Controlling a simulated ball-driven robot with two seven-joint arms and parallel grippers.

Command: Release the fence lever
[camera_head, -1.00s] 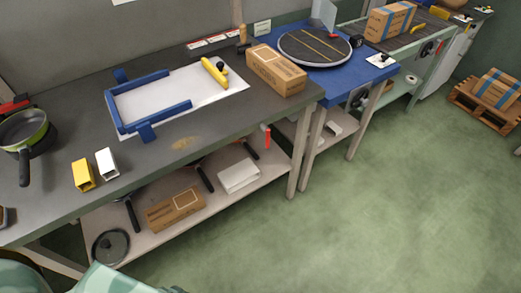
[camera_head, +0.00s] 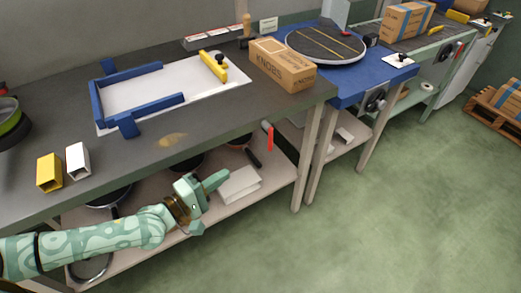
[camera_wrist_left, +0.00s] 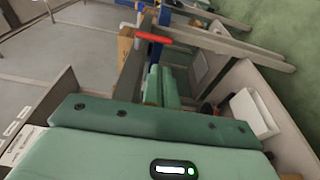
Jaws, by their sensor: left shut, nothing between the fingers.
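A red lever (camera_head: 268,137) hangs at the bench's front edge, below the top, near the right leg. Its red handle shows in the left wrist view (camera_wrist_left: 152,38), just beyond my fingers. A yellow fence bar (camera_head: 213,66) with a black knob lies on the white board (camera_head: 150,92), at the right end of the blue frame (camera_head: 112,120). My left gripper (camera_head: 222,178) is shut and empty in front of the bench, left of and below the lever, apart from it in the head view. Its green fingers show in the wrist view (camera_wrist_left: 163,82). My right gripper is out of view.
A cardboard box (camera_head: 282,64) stands at the bench's right end. Yellow (camera_head: 48,172) and white (camera_head: 77,160) blocks stand at the front left. The lower shelf (camera_head: 225,205) holds pans and a white box (camera_head: 239,185) near my gripper. Green floor at right is free.

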